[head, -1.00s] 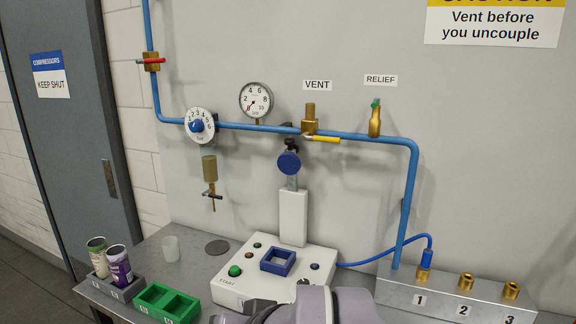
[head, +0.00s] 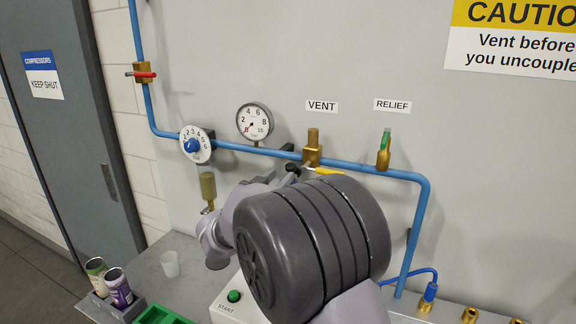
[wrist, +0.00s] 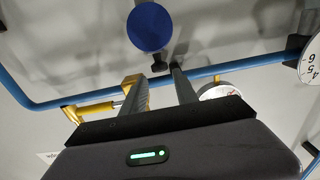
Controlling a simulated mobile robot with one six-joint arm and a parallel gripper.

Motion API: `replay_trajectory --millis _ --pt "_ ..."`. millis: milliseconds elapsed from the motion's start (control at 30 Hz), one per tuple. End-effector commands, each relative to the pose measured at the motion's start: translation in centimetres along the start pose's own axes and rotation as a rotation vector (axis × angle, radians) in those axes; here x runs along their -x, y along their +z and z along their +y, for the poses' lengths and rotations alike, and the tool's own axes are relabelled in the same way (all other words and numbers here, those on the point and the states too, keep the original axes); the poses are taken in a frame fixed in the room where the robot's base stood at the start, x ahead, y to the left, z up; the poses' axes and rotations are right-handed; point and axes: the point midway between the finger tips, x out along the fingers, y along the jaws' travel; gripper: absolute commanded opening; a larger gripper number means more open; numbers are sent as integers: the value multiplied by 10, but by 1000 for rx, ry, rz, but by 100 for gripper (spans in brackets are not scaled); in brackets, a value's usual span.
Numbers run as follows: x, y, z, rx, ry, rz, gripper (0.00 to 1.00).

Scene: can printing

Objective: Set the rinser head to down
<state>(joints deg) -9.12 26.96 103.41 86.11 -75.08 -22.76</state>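A round blue disc (wrist: 150,27), which looks like the rinser head's knob, shows in the wrist view just beyond my fingertips. A short black fitting (wrist: 159,66) shows near the fingertips, in front of the blue pipe. My gripper (wrist: 158,76) is open, with its two dark fingers apart and nothing clearly held between them. In the head view my arm hides the disc, its white column and most of the gripper. The white station box (head: 224,308) with a green START button (head: 233,296) shows only at its left corner.
The blue pipe (head: 240,148) runs close behind the gripper. The brass vent valve (head: 313,148) with its yellow handle (wrist: 90,110), the gauge (head: 254,121), the dial (head: 196,145) and the relief valve (head: 384,150) are nearby.

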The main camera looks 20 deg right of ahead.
Motion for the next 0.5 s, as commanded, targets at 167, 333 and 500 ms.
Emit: replay_trajectory --millis 167,333,500 --pt "-41 0 1 -1 2 0 35" --pt "-66 0 0 -2 0 -1 35" --pt "-76 0 0 -1 -1 -1 35"
